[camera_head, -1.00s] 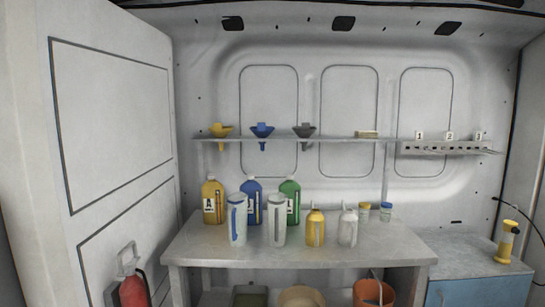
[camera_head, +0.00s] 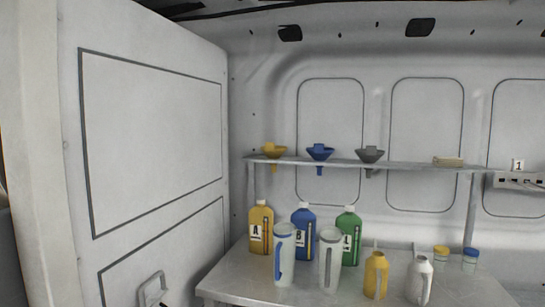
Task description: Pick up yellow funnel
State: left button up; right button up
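The yellow funnel (camera_head: 273,151) sits at the left end of the wall shelf (camera_head: 400,166), with its spout below the shelf level. A blue funnel (camera_head: 320,152) and a grey funnel (camera_head: 370,154) stand to its right in the same row. Neither of my grippers shows in the head view.
Below the shelf, a table (camera_head: 245,275) holds yellow (camera_head: 261,228), blue (camera_head: 303,218) and green (camera_head: 348,236) bottles, two clear jugs (camera_head: 285,254), smaller bottles (camera_head: 375,275) and small jars (camera_head: 441,255). A white panel wall (camera_head: 150,140) stands at left. The space before the shelf looks clear.

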aim_at(271, 151)
jog(key=i+l+u, duration=0.15)
jog(key=l, duration=0.25)
jog(key=i+l+u, duration=0.15)
jog(key=l, duration=0.3)
jog(key=l+u, duration=0.15)
jog(key=l, duration=0.25)
